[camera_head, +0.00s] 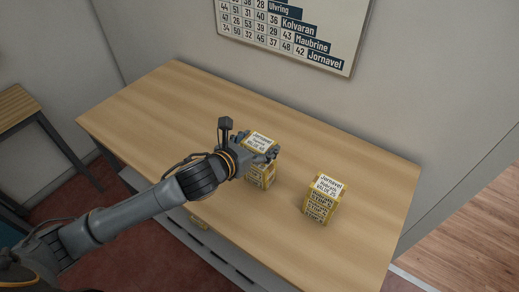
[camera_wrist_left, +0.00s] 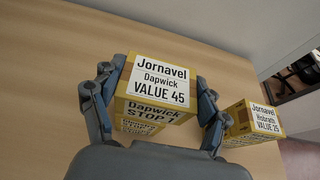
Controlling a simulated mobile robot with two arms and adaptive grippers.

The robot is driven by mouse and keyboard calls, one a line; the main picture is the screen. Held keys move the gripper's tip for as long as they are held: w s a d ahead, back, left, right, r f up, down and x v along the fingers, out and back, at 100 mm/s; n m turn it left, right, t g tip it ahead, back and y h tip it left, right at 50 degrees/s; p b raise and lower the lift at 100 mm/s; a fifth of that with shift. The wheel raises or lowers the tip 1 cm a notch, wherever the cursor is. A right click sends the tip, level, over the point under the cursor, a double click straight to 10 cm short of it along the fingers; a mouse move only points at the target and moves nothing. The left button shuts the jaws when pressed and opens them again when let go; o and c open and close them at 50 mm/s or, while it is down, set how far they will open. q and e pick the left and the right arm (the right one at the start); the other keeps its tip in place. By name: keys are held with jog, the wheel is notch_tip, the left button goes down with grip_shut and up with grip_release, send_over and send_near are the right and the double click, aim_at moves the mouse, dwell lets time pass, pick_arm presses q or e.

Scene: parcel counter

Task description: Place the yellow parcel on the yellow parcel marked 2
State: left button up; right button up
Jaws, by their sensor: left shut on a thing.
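A yellow parcel (camera_head: 261,142) is between the fingers of my left gripper (camera_head: 256,147), above or on the counter's middle.
The wooden counter (camera_head: 160,110) is bare to the left and around the right parcel. A wall board (camera_head: 290,32) with numbers and names hangs behind. A smaller wooden table (camera_head: 15,105) stands at the far left. The counter's right edge is beyond the right parcel.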

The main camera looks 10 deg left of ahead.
aim_at(260, 151)
pick_arm(q)
jog(key=shift+w+f, duration=0.45)
jog(key=shift+f+p, duration=0.5)
jog(key=shift+f, duration=1.1)
pick_arm(e)
jog(key=shift+s+a+r, duration=0.4)
jog(key=shift+a+r, duration=0.1)
jog(key=shift+a, duration=0.2)
pick_arm(q)
jog(key=shift+f, duration=0.1)
pick_arm(e)
jog(key=shift+d, duration=0.15)
pick_arm(q)
jog(key=o, duration=0.9)
jog(key=shift+f, duration=0.1)
jog(key=o, duration=0.4)
pick_arm(e)
jog(key=shift+d, duration=0.3)
jog(key=shift+w, duration=0.1)
